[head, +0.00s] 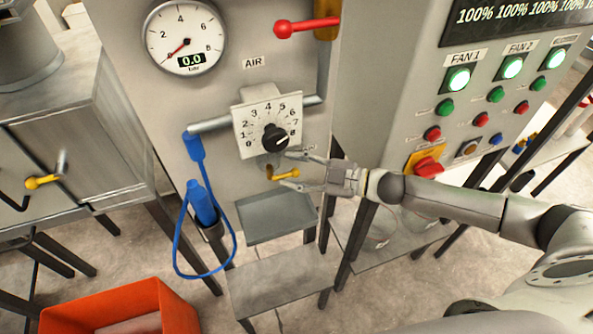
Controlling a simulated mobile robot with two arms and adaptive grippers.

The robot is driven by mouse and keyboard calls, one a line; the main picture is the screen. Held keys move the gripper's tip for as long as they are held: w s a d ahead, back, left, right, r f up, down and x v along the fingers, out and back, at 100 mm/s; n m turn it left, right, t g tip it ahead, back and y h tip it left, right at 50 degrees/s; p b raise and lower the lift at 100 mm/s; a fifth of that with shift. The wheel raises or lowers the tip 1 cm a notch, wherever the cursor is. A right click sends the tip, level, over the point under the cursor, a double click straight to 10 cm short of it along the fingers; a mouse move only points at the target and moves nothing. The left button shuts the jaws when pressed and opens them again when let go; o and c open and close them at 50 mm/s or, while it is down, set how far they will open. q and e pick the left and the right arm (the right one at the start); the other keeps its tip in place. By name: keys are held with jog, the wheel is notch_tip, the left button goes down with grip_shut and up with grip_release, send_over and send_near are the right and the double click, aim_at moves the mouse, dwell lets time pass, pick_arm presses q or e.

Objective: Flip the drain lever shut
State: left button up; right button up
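A small yellow lever (285,174) sits on the grey panel just below the numbered dial, lying nearly sideways; I take it to be the drain lever. A small label beside it is partly hidden and too small to read. My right gripper (289,170) reaches in from the right. Its two fingers are spread apart, one above and one below the yellow lever's free end. I cannot tell whether a finger touches the lever. My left gripper is not in view.
A dial box (268,122) with a black knob sits just above my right gripper. A red lever (306,27) and a pressure gauge (185,38) reading 0.0 are higher up. A blue hose nozzle (201,203) hangs to the left. A metal tray (278,218) sticks out below.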

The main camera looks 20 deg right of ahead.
jog(key=shift+a+f, duration=0.1)
jog(key=shift+s, duration=0.1)
jog(key=v, duration=1.2)
jog(key=shift+f, duration=0.1)
dwell(0.4)
